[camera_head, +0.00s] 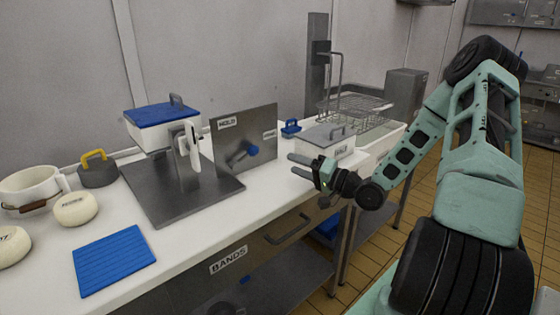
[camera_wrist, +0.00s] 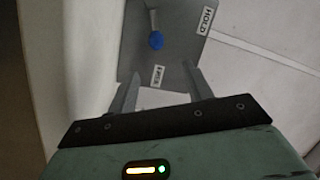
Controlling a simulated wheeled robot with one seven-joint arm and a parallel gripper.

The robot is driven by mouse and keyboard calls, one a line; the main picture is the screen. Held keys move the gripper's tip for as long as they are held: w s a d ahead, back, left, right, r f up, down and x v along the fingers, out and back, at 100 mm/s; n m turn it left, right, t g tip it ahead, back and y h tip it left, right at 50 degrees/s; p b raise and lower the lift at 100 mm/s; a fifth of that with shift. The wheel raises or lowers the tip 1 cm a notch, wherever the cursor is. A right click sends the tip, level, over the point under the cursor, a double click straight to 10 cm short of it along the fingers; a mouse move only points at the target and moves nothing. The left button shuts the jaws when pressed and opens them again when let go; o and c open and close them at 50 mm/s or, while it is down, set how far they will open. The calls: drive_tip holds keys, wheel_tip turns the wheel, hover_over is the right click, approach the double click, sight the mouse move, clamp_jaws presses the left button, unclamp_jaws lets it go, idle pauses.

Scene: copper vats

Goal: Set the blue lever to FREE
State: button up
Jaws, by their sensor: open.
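The blue lever (camera_head: 253,150) has a round blue knob on a grey arm. It is mounted on an upright grey metal panel (camera_head: 207,158) on the counter. A HOLD label (camera_head: 227,123) is at the panel's upper left, and a smaller, hardly legible label (camera_head: 269,134) is at its right edge. The knob is right of its pivot, towards the smaller label's side. My gripper (camera_head: 297,164) is open and empty, right of the panel and apart from the lever. In the wrist view the knob (camera_wrist: 155,40) shows beyond my open fingers (camera_wrist: 162,76), with the smaller label (camera_wrist: 158,76) between them.
A white box with a grey lid (camera_head: 326,138) stands close behind my gripper, beside a small blue-handled item (camera_head: 290,128). A blue-lidded vat (camera_head: 162,115) stands left of the panel.

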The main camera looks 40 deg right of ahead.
drive_tip(key=v, duration=0.3)
drive_tip(key=shift+s, duration=0.25)
drive_tip(key=shift+d, duration=0.1)
idle(0.4)
